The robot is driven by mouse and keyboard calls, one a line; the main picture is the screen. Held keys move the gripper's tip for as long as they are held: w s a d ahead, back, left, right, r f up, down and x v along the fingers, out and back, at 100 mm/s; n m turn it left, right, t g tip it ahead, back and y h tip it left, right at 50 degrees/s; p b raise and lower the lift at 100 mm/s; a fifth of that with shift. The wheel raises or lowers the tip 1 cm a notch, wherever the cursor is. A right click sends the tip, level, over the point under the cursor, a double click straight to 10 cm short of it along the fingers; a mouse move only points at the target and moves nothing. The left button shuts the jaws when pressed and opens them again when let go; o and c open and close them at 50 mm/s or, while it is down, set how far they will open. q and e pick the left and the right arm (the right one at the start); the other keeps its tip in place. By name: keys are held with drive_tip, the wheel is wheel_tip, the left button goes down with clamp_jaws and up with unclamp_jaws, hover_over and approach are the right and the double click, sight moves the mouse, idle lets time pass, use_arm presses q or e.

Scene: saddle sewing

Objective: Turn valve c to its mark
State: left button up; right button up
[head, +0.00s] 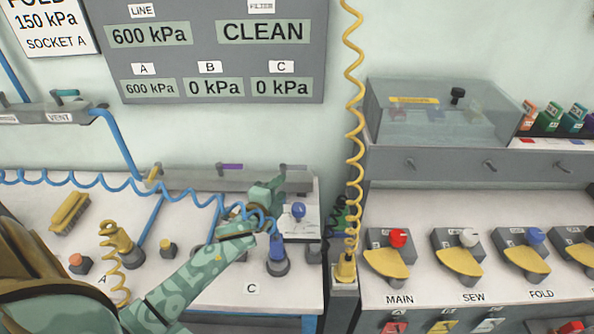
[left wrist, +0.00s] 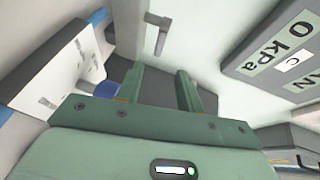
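A grey rail (head: 205,181) runs along the back of the left bench and carries small lever handles: yellow (head: 153,174) at left, purple (head: 230,167) in the middle, grey (head: 293,168) at right. The grey one, above the C side, looks like valve c; its mark cannot be made out. My left gripper (head: 278,187) is just left of and below that handle. In the left wrist view a grey L-shaped handle (left wrist: 158,34) stands beyond the two fingers (left wrist: 158,88), which are apart with nothing between them. My right gripper is not in view.
A blue coiled hose (head: 130,184) crosses by my left arm to a blue fitting (head: 277,246). A blue knob (head: 298,210) stands close to the gripper. A yellow coiled hose (head: 352,120) hangs to the right. The wall display (head: 215,50) reads C 0 kPa.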

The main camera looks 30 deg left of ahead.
sight(297, 169)
use_arm(q)
drive_tip(key=b+x, duration=0.2)
drive_tip(key=x, duration=0.9)
drive_tip(key=shift+w+d+f+b, duration=0.1)
drive_tip(key=shift+w+f+b, duration=0.05)
drive_tip(key=shift+b, duration=0.2)
clamp_jaws()
